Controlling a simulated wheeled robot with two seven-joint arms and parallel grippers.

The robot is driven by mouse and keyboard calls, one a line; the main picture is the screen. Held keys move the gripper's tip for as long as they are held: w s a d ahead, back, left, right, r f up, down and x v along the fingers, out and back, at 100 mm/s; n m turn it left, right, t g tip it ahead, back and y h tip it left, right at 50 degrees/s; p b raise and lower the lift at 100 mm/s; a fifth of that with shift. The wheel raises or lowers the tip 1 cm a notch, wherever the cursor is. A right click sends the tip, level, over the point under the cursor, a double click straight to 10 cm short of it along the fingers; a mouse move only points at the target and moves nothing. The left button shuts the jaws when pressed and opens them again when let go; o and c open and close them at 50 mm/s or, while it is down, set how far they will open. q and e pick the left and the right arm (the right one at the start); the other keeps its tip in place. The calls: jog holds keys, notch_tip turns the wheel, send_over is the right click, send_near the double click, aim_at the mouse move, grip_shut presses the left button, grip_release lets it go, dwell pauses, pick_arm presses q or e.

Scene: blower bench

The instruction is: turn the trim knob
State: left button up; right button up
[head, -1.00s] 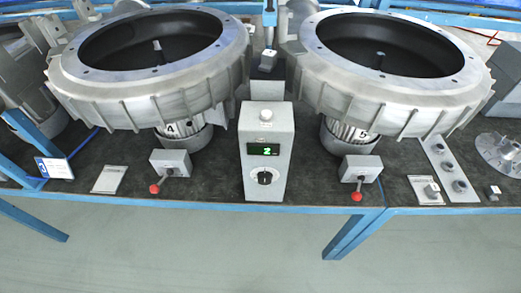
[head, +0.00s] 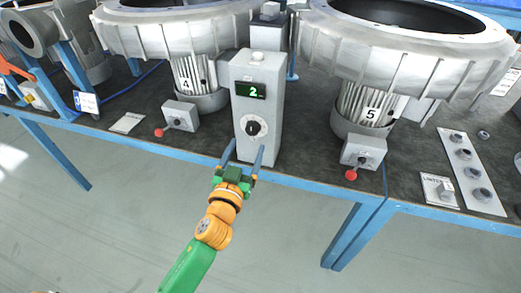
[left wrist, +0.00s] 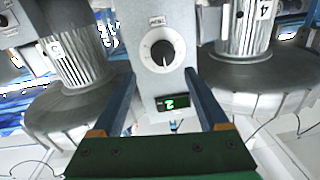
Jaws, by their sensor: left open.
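The trim knob (head: 253,128) is a black dial with a pale pointer on a white disc, on the front of the grey control box (head: 247,155). A green display (head: 250,90) above it reads 2. My left gripper (head: 243,147) is open and empty, its two blue fingers just below and in front of the knob in the head view. In the left wrist view the knob (left wrist: 162,53) appears between the two spread fingers, beyond their tips, with the display upside down. I see no contact with the knob. My right gripper is not in view.
Red-tipped levers on small boxes stand left (head: 180,116) and right (head: 362,153) of the control box. Large blowers marked 4 (head: 188,80) and 5 (head: 368,105) stand behind. The blue bench edge (head: 300,185) runs below the control box.

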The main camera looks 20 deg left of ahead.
aim_at(252, 131)
pick_arm(q)
jog(key=w, duration=0.2)
jog(key=w+a, duration=0.1)
jog(key=w, duration=0.2)
jog(key=shift+w+a+f, duration=0.1)
jog(key=shift+w+f, duration=0.1)
jog(key=shift+w, duration=0.3)
jog(key=shift+s+d+r, duration=0.1)
jog(key=shift+d, duration=0.2)
jog(key=shift+a, duration=0.1)
jog(key=c, duration=0.4)
grip_shut()
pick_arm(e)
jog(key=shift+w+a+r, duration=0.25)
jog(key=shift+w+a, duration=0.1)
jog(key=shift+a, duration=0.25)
